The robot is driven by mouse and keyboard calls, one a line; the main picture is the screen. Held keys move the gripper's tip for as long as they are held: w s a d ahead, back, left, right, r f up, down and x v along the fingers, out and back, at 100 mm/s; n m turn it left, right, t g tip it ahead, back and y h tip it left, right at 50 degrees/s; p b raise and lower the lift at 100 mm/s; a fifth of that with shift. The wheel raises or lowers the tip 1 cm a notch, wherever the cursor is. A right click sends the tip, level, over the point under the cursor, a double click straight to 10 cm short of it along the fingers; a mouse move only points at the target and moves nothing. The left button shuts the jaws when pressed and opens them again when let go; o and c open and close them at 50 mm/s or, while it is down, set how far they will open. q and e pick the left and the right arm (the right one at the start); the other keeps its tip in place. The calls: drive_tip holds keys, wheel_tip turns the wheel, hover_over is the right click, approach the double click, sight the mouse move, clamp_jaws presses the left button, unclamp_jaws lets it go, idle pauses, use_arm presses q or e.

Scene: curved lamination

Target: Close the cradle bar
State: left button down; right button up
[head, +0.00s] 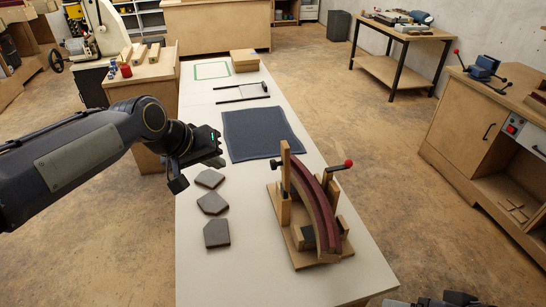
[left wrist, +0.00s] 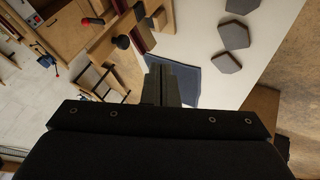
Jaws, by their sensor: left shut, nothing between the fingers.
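The cradle is a wooden jig on a base board (head: 309,257) at the front right of the white table, holding a curved dark-red and tan lamination (head: 318,203). I cannot tell which part is the bar. My left gripper (head: 216,157) is shut and empty, up and left of the cradle, apart from it. In the left wrist view its fingers (left wrist: 168,84) point toward the table. A dark part of my right arm (head: 452,299) shows at the bottom edge.
Several dark grey blocks (head: 212,203) lie along the table's left side. Benches stand left and right. The white tabletop (head: 240,275) in front is clear.

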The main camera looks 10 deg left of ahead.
use_arm(q)
drive_tip(key=w+d+f+p, duration=0.1)
drive_tip(key=w+d+f, duration=0.6)
drive_tip(key=w+d, duration=0.1)
drive_tip(key=shift+w+d+f+p, duration=0.2)
drive_tip(key=shift+w+p, duration=0.15)
drive_tip(key=shift+w, duration=0.15)
drive_tip(key=shift+a, duration=0.1)
